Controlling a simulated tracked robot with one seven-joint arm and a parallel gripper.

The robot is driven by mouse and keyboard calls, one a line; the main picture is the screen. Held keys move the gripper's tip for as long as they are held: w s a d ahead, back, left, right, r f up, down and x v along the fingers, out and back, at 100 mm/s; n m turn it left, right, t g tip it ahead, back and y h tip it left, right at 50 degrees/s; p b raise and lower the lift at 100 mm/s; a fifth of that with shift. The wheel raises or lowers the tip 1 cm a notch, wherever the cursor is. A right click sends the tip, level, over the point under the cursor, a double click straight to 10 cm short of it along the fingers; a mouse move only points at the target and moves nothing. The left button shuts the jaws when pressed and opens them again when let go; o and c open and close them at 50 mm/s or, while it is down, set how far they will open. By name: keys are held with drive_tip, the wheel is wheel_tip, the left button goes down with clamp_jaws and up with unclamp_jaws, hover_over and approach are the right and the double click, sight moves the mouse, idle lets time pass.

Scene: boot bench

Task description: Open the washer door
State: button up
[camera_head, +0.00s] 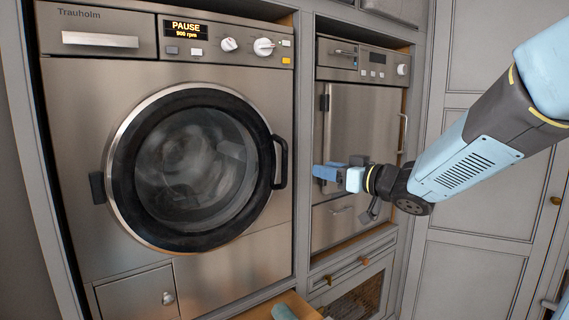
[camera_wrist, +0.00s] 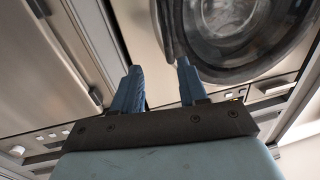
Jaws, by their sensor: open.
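The washer (camera_head: 80,150) stands at the left in the head view, with a round door (camera_head: 193,168) that has a silver ring, a dark rim and a glass window. The door sits closed against the front. Its black handle (camera_head: 280,162) is on the right side of the rim. A dark hinge (camera_head: 97,188) is on the left side. The display reads PAUSE and 900 rpm. My gripper (camera_head: 322,172) is to the right of the handle, apart from it, with blue fingers. In the wrist view my gripper (camera_wrist: 160,88) is open and empty, and the door (camera_wrist: 235,35) shows beyond it.
A second steel appliance (camera_head: 358,130) with its own upright handle (camera_head: 402,133) stands right of the washer, behind my gripper. Grey cabinets (camera_head: 470,230) fill the right side. A wooden surface (camera_head: 262,308) with a bluish item (camera_head: 284,312) is at the bottom.

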sight(287, 163)
drive_tip(key=shift+y, duration=0.3)
drive_tip(key=x, duration=1.4)
drive_tip(key=shift+s+a+f, duration=0.2)
drive_tip(key=shift+s+a, duration=0.05)
drive_tip(key=shift+a, duration=0.15)
drive_tip(key=shift+c, duration=0.3)
clamp_jaws()
